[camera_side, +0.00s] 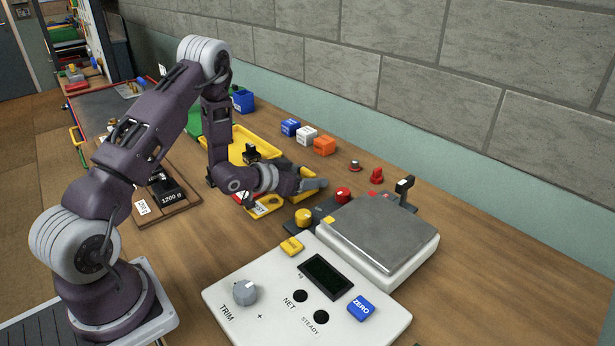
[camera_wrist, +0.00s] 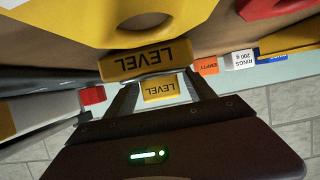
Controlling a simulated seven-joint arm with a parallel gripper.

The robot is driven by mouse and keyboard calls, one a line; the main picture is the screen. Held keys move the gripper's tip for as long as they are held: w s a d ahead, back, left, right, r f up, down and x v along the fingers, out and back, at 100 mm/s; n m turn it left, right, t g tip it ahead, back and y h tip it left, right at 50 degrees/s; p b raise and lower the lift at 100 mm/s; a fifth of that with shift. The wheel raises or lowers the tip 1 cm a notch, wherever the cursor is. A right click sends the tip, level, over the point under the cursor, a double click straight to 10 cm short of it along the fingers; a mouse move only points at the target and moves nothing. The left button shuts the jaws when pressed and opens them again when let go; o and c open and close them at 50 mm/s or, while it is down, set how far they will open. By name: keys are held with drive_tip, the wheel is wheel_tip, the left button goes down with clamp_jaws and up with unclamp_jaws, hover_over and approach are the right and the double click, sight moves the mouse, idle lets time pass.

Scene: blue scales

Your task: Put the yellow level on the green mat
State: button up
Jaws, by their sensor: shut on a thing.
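My gripper (camera_side: 318,184) is low over the bench beside the right end of the yellow tray. In the wrist view, its two fingers (camera_wrist: 162,88) close on the yellow level (camera_wrist: 150,62), a block with LEVEL printed on it, which appears upside down. A smaller yellow patch with the same word shows between the fingers; I cannot tell whether it belongs to the same piece.
The yellow tray (camera_side: 243,140) lies behind my forearm. A scale with a grey pan (camera_side: 378,236) and a white control panel (camera_side: 235,293) stand at right and front. Blue, white and orange blocks (camera_side: 324,145) line the wall. A 1200 g weight (camera_side: 173,193) sits at left.

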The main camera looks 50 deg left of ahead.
drive_tip(key=shift+f, duration=0.1)
drive_tip(key=o, duration=1.4)
